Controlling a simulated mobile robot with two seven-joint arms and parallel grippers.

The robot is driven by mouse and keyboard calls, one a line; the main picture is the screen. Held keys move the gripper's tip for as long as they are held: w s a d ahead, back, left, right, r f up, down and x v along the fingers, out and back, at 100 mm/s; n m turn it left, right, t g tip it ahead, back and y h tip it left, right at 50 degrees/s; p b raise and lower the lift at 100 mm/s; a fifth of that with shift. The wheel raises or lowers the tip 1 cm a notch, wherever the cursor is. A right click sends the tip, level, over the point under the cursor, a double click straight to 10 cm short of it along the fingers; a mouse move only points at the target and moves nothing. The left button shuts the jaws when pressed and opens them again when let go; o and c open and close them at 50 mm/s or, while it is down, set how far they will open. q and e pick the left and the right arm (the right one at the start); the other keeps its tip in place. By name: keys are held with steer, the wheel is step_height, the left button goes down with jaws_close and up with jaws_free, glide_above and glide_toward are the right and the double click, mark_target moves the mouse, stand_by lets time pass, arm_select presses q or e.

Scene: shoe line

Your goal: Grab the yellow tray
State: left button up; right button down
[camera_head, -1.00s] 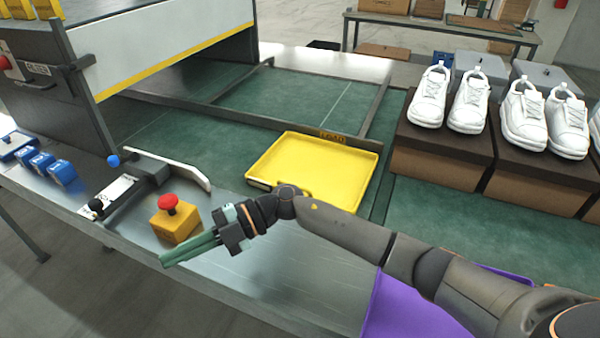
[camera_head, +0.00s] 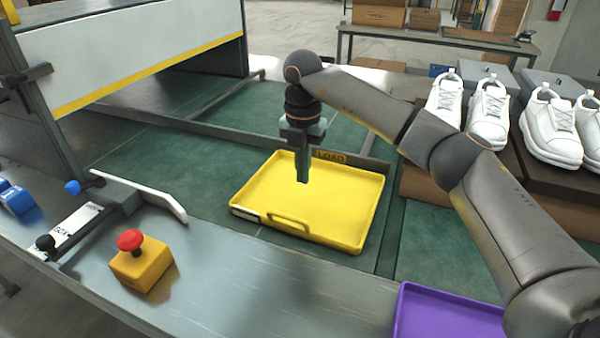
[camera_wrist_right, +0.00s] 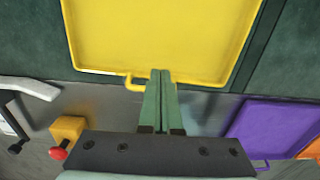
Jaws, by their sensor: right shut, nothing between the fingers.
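The yellow tray (camera_head: 340,212) lies flat and empty on the green surface, with a handle on its near side. In the right wrist view the tray (camera_wrist_right: 160,35) fills the top, and its handle shows just left of the fingertips. My right gripper (camera_head: 303,180) points down over the tray in the head view, with its fingers shut and nothing between them. In the right wrist view the closed fingers (camera_wrist_right: 160,75) overlap the tray's near edge; I cannot tell the exact height above it. My left gripper is not in view.
A yellow box with a red button (camera_head: 140,262) stands on the metal ledge at left. A purple tray (camera_head: 445,318) is at the lower right. White shoes (camera_head: 550,125) stand on boxes at right. A metal frame bar lies behind the yellow tray.

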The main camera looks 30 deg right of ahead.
glide_above(298, 225)
steer(key=w+d, duration=0.2)
steer(key=f+b, duration=0.1)
steer(key=f, duration=0.5)
steer(key=shift+s+f, duration=0.2)
steer(key=shift+s+a+f, duration=0.2)
steer(key=shift+s+a, duration=0.6)
steer(key=shift+a, duration=0.2)
steer(key=shift+s+a, duration=0.45)
steer(key=shift+a, duration=0.05)
steer(key=shift+a, duration=0.1)
